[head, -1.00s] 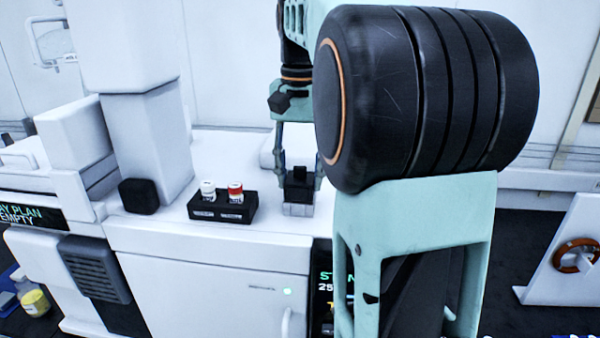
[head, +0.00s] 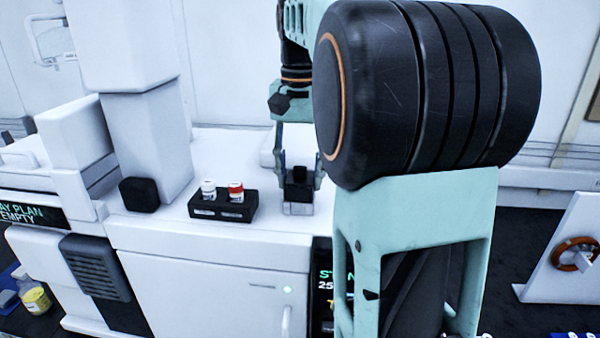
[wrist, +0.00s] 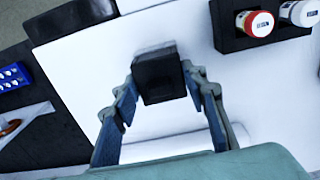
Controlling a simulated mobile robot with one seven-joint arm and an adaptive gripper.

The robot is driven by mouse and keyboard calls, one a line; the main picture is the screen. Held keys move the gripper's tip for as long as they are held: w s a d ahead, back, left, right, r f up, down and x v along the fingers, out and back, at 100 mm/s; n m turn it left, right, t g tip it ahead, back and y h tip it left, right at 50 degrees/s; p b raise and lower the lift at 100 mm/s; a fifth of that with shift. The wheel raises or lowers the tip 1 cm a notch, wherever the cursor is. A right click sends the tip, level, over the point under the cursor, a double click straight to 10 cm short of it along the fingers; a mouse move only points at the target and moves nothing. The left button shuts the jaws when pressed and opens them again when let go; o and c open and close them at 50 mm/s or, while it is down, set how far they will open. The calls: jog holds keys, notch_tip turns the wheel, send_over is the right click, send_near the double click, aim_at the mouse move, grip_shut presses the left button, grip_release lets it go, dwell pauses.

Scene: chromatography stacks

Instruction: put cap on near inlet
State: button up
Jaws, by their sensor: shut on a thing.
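My gripper (head: 299,178) hangs over the white machine top right of the vial rack. It is shut on a black square cap (head: 299,191), which also shows between the blue finger pads in the wrist view (wrist: 160,77). A pale grey block (head: 298,209), which looks like the near inlet, shows directly below the cap in the head view. The cap looks upright and lined up with it. I cannot tell whether they touch. In the wrist view the cap mostly hides what lies under it. Another black cap-like block (head: 138,194) sits at the foot of the white column.
A black rack (head: 222,209) holds a white-capped vial (head: 208,189) and a red-capped vial (head: 236,192), just left of my gripper. The white machine top (head: 165,228) is clear in front of the rack. A white column (head: 150,135) rises at the left.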

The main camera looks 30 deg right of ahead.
jog(key=o, duration=1.1)
jog(key=shift+o, duration=0.5)
jog(key=o, duration=1)
jog(key=shift+o, duration=0.2)
jog(key=shift+r, duration=0.1)
notch_tip(320, 180, up, 3)
jog(key=p, duration=0.2)
jog(key=shift+f+p, duration=0.2)
jog(key=shift+p, duration=0.15)
jog(key=shift+r+p, duration=0.3)
jog(key=shift+r, duration=3.3)
jog(key=shift+c, duration=0.3)
